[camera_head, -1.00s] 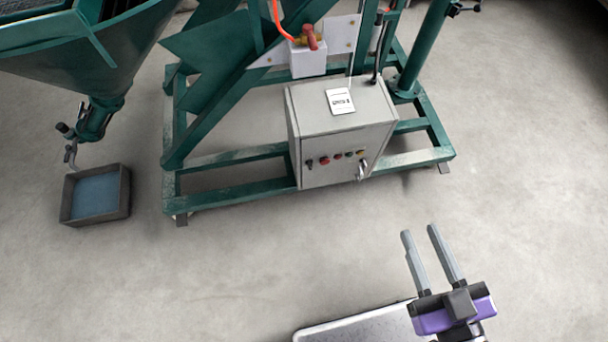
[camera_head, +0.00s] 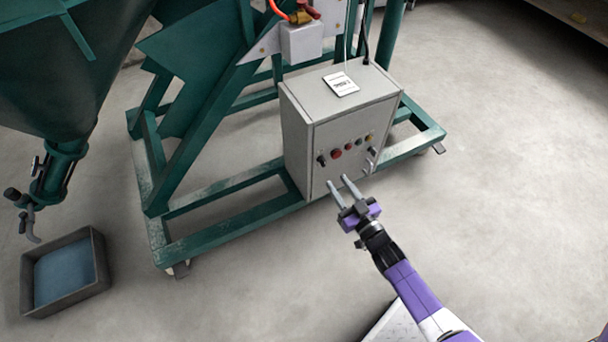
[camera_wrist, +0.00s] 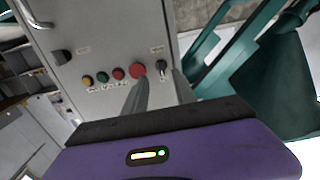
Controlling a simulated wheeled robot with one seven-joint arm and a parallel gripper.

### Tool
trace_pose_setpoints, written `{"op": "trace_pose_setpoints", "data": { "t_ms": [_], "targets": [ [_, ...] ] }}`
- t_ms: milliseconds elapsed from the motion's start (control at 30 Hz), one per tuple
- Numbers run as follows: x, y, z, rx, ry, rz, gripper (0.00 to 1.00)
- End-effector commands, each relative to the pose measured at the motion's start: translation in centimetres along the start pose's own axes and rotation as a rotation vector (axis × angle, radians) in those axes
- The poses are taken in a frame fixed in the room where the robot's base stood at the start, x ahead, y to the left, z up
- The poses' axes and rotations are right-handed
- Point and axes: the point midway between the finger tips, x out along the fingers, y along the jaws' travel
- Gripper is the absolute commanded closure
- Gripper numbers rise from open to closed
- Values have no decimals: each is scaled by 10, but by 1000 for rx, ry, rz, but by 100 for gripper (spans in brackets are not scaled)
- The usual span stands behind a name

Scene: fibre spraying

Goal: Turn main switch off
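The grey control box (camera_head: 300,142) has a row of controls on its front. A small black rotary switch (camera_head: 321,160) is at the left end, beside a large red button (camera_head: 337,154). In the wrist view this switch (camera_wrist: 161,70) appears between my fingertips, with its handle roughly upright in the picture. A second black knob (camera_head: 372,151) is at the right end; it also shows in the wrist view (camera_wrist: 61,57). I cannot tell which is the main switch. My gripper (camera_head: 338,182) is open and empty, low in front of the panel. Its fingers point toward the box.
The box stands on a green steel frame (camera_head: 235,189). A silver door handle (camera_head: 367,169) sticks out at the box's lower right. A green hopper (camera_head: 65,75) and a grey tray (camera_head: 98,265) are on the left. The floor to the right is clear.

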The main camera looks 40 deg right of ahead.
Motion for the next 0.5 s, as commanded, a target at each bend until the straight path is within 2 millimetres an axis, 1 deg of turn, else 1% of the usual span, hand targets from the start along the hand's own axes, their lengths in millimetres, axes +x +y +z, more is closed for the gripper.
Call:
{"op": "trace_pose_setpoints", "data": {
  "t_ms": [33,167,400,500],
  "targets": [
    [3,-2,-5,12,15,-5,67],
    [15,-2,-6,20,19,-6,67],
    [52,-3,-6,20,18,-6,67],
    [65,-3,-6,19,17,-6,67]
  ]
}}
